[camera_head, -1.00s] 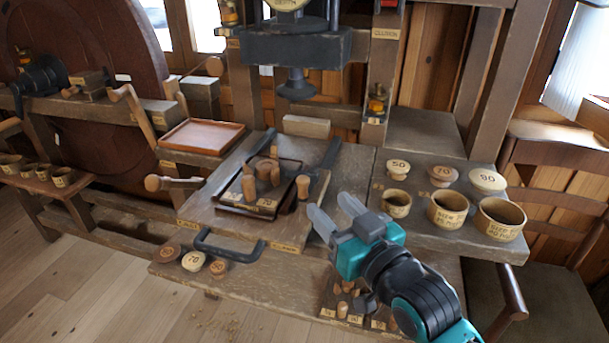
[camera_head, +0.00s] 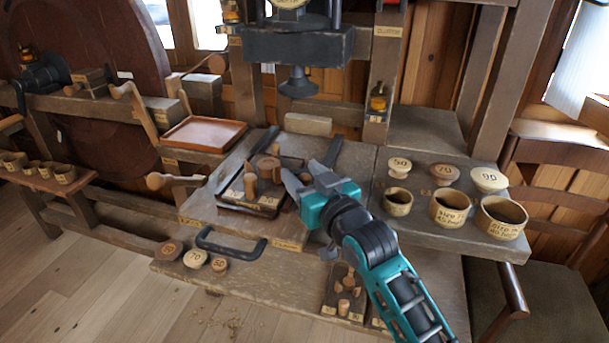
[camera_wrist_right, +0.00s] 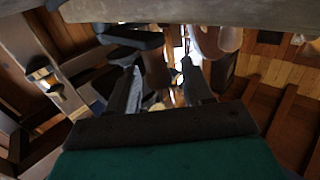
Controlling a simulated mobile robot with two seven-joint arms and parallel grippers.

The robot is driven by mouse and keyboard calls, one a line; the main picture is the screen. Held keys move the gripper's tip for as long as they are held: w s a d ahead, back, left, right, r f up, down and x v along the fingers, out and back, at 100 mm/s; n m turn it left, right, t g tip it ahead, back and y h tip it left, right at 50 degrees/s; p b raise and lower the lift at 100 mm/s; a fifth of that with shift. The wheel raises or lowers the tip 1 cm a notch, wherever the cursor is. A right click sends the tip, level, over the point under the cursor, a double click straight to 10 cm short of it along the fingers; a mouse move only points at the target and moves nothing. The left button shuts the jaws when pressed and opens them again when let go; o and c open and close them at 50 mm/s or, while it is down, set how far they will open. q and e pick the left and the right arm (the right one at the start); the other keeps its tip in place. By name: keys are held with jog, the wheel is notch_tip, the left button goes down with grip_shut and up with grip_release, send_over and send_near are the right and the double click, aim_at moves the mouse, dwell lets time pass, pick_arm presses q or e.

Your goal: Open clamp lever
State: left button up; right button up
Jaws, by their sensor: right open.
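A dark frame (camera_head: 230,205) on the wooden press bed holds several upright wooden pegs (camera_head: 250,183). Two black clamp bars lie along its sides: the left one (camera_head: 262,142) shows plainly, and the right one (camera_head: 333,150) shows only at its upper end. My right gripper (camera_head: 304,177) is open at the frame's right side, over the near part of the right bar, hiding the wooden-ended part there. Contact cannot be told. In the right wrist view its two fingers (camera_wrist_right: 160,85) stand apart, with dark parts and wood beyond. My left gripper is not in view.
A press head (camera_head: 298,82) hangs behind the bed. Numbered knobs (camera_head: 445,173) and cups (camera_head: 450,207) stand on the right board. A black handle (camera_head: 230,245) and more numbered knobs (camera_head: 195,257) are in front. An empty tray (camera_head: 203,134) is at left.

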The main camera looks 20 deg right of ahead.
grip_shut()
dwell(0.5)
